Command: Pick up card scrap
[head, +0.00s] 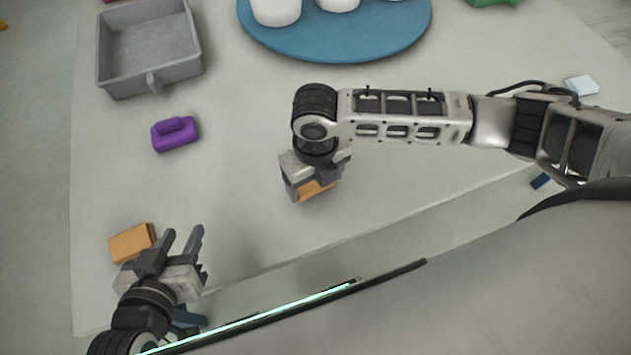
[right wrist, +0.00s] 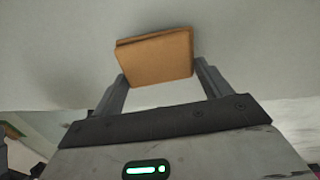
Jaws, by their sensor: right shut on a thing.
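A brown card scrap (right wrist: 156,56) is between the fingers of my right gripper (right wrist: 163,80) in the right wrist view. In the head view the scrap (head: 313,190) shows partly under my right gripper (head: 315,182), which is shut on it above the middle of the table. A similar orange-brown piece (head: 131,243) lies on the table at the lower left. My left gripper (head: 182,236) is open and empty just right of that piece, with its fingers apart.
A grey tray (head: 150,82) stands at the back left, with a purple block (head: 175,135) in front of it. A blue round mat (head: 340,50) with white cups (head: 276,8) is at the back. A small white piece (head: 582,85) lies far right. The table's middle left is clear.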

